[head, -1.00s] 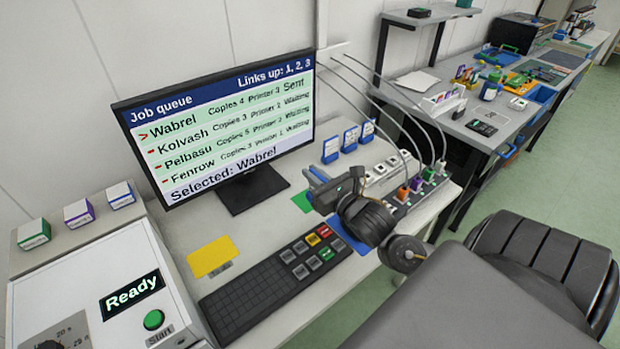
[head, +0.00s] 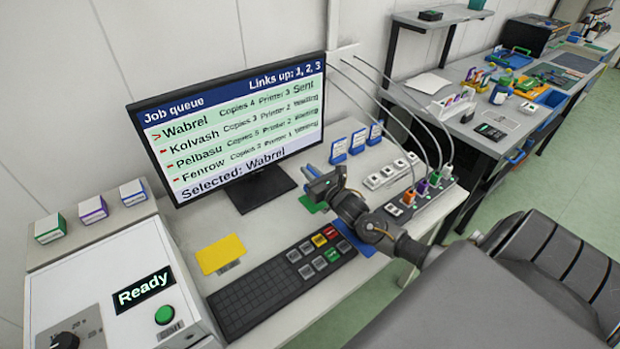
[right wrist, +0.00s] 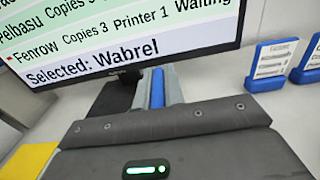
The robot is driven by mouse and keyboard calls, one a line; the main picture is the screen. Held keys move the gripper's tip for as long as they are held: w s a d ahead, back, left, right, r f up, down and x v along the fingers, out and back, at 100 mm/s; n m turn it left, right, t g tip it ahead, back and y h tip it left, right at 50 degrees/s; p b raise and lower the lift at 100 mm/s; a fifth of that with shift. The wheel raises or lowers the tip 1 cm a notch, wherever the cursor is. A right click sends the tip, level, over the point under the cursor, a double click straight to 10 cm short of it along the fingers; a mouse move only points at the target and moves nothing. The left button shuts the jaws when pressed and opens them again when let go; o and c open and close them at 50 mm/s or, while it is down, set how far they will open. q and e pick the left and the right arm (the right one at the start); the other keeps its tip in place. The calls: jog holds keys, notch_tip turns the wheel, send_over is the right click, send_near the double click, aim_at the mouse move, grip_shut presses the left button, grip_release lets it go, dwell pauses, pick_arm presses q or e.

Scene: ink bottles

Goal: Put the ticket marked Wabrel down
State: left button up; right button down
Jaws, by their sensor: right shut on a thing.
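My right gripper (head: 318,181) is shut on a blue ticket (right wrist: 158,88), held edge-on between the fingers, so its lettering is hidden. In the head view the gripper is above the green mat (head: 308,205), in front of the monitor stand. Three blue-based tickets with white cards stand behind it: one left (head: 338,151), one middle (head: 358,140), one right (head: 375,134). Their names are too small to read. The monitor (head: 235,130) shows Wabrel as selected and Sent. My left gripper is not in view.
A yellow mat (head: 221,254) lies left of the keypad (head: 265,293), and a blue mat (head: 358,236) lies right of it. Socket strips with cables (head: 425,190) stand at the right. A white machine (head: 110,290) reading Ready stands at the left.

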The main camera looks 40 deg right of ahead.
notch_tip(320, 180, down, 3)
jog(key=shift+r, duration=0.1)
jog(key=c, duration=1.5)
grip_release()
jog(key=shift+f, duration=0.2)
